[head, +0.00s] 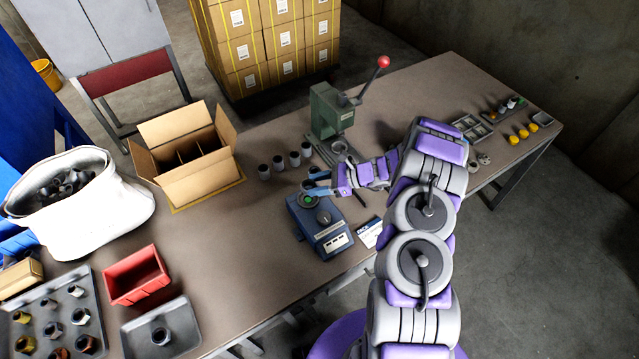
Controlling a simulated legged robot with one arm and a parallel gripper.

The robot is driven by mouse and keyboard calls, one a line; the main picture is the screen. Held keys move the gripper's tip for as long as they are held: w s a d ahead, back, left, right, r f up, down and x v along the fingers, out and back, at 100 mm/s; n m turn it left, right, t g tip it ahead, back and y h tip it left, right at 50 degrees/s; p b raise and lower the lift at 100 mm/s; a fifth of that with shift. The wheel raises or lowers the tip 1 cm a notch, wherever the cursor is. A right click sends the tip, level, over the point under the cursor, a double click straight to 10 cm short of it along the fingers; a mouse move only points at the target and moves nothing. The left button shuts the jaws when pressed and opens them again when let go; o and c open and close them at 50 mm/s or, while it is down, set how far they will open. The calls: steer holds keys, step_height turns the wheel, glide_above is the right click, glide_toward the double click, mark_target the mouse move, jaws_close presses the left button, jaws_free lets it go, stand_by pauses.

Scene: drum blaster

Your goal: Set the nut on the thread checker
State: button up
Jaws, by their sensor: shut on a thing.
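The thread checker (325,238) is a blue box near the table's front edge, with a dark knob, a pale label and a green-ringed round spot (307,200) on its top left. My gripper (313,189) reaches in from the right, with its blue fingers at the back left corner of the checker, right by the green ring. It is shut on the nut, which is small and mostly hidden by the fingers. I cannot tell whether the nut touches the checker.
A green lever press (328,112) with a red knob stands behind my gripper. Several grey cylinders (279,163) and an open carton (188,160) stand to its left. A red bin (136,276), a nut tray (20,342) and a small tray holding one nut (186,325) lie front left.

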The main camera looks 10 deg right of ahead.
mark_target(318, 198)
steer(key=f, duration=0.1)
steer(key=a+f+b, duration=0.1)
steer(key=f, duration=0.1)
steer(key=shift+d+f, duration=0.1)
steer(key=shift+f, duration=0.45)
steer(key=shift+d+f, duration=0.2)
steer(key=shift+d, duration=0.2)
steer(key=shift+a, duration=0.15)
steer(key=shift+a, duration=0.25)
steer(key=shift+d, duration=0.45)
steer(key=shift+a, duration=0.35)
